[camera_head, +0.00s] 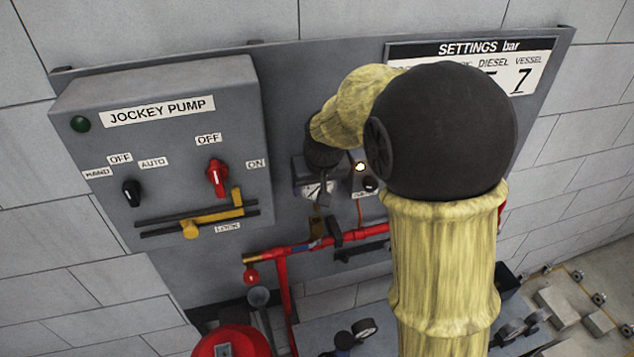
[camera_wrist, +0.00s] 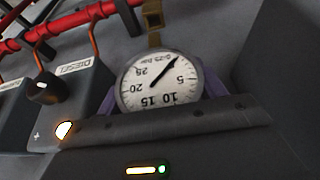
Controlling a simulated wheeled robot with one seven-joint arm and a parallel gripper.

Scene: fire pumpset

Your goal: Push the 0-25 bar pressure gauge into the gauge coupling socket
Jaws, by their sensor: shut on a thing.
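The 0-25 bar pressure gauge (camera_wrist: 160,84) has a round white dial and shows upside down in the wrist view. My gripper (camera_wrist: 159,93) is shut on it, with a finger at either side of its case. A brass fitting (camera_wrist: 153,18) lies in line with the gauge, right at its rim in the picture. I cannot tell whether the stem is inside the socket. In the head view my gripper (camera_head: 316,180) holds the gauge (camera_head: 317,190) close to the panel, above a small brass piece (camera_head: 317,223). My arm hides part of this area.
A red pipe (camera_head: 300,247) runs below the gauge. The jockey pump box (camera_head: 160,150) stands to the left. A dark box labelled DIESEL (camera_wrist: 72,85) with a black knob is close beside the gauge. A settings board (camera_head: 530,75) is at the upper right.

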